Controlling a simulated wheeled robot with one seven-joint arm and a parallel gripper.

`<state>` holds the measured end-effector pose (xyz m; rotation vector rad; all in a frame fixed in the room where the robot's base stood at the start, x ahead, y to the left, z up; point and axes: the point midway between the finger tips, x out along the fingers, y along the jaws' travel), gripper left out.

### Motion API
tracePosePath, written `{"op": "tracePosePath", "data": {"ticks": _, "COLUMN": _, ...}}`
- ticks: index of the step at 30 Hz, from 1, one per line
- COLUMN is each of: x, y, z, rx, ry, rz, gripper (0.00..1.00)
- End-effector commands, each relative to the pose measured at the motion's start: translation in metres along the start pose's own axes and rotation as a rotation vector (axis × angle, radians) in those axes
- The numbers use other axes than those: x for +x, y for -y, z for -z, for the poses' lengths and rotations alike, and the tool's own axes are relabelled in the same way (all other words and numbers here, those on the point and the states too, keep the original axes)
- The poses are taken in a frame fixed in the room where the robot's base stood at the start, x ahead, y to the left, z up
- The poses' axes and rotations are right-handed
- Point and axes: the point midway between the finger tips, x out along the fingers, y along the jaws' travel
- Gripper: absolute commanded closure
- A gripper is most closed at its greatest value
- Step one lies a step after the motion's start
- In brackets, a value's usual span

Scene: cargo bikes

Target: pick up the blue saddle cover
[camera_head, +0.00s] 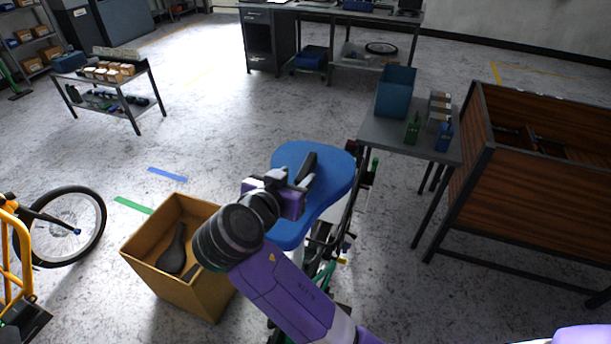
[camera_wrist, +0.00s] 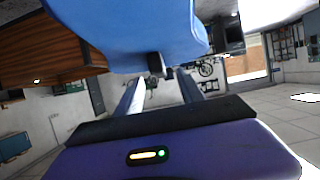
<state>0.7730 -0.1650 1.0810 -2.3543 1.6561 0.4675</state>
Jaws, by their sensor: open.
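The blue saddle cover (camera_head: 333,178) is near the middle of the head view, spread over the saddle of a bike that stands largely behind my arm. My gripper (camera_head: 308,166) overlaps the cover in that view and hides part of its left side. In the wrist view the cover (camera_wrist: 130,35) fills the top middle, just beyond my fingers (camera_wrist: 158,82). The two fingers are apart, with nothing seen held between them. I cannot tell whether a fingertip touches the cover.
A cardboard box (camera_head: 208,292) with a dark saddle (camera_head: 173,250) inside stands left of my arm. A grey side table (camera_head: 385,140) with a blue bin (camera_head: 396,92) and bottles is to the right, beside a wooden cargo box (camera_head: 540,195). Open floor lies behind.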

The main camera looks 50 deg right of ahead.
Motion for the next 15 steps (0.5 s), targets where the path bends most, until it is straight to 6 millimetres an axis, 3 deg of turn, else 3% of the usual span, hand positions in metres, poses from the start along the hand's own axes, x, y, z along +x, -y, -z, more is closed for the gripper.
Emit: {"op": "tracePosePath", "data": {"ticks": 15, "x": 0.059, "y": -0.003, "z": 0.003, "rx": -0.002, "ry": 0.001, "rz": 0.0, "gripper": 0.55}}
